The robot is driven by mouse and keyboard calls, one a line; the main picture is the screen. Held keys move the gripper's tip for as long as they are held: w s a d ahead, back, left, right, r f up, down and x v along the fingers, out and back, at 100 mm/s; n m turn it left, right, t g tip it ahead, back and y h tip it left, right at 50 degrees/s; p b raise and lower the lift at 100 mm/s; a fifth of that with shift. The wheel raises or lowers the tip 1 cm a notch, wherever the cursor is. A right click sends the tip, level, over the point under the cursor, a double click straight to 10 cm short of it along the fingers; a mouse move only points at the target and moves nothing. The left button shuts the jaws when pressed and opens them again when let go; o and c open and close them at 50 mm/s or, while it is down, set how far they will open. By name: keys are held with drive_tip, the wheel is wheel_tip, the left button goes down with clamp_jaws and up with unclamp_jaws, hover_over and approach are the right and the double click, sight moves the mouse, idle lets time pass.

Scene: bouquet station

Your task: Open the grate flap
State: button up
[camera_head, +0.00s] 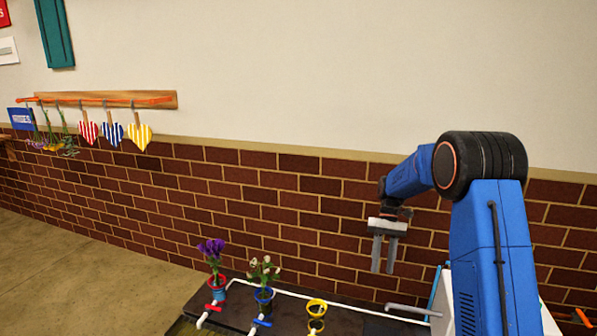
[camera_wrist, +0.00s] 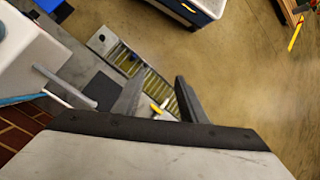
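A grate (camera_wrist: 160,92) with yellow-green slats in a grey metal frame shows in the wrist view, beyond and between my fingers. I cannot tell which part of it is the flap or whether it is open. A small yellow piece (camera_wrist: 158,107) shows between the fingers; I cannot tell what it belongs to. My gripper (camera_head: 383,270) hangs fingers down in front of the brick wall in the head view. In the wrist view my gripper (camera_wrist: 158,92) has its two fingers apart with nothing held. The fingers hide parts of the grate.
A white box (camera_wrist: 22,50) with a grey spout (camera_wrist: 62,84) is close by. Open floor (camera_wrist: 250,75) lies right.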

drive_tip(key=s+r+m+t+h, duration=0.1)
drive_tip(key=s+r+t, duration=0.2)
drive_tip(key=s+r, duration=0.6)
drive_tip(key=s+r+m+t, duration=0.1)
drive_tip(key=s+r+t, duration=0.1)
drive_tip(key=s+r, duration=0.75)
drive_tip(key=s+f+t, duration=0.2)
drive_tip(key=s, duration=0.9)
drive_tip(key=s+f+m+t+h, duration=0.1)
drive_tip(key=s+f+t, duration=0.1)
drive_tip(key=s, duration=0.9)
drive_tip(key=shift+s+d+t, duration=0.4)
drive_tip(key=shift+t, duration=0.4)
drive_tip(key=shift+f, duration=0.1)
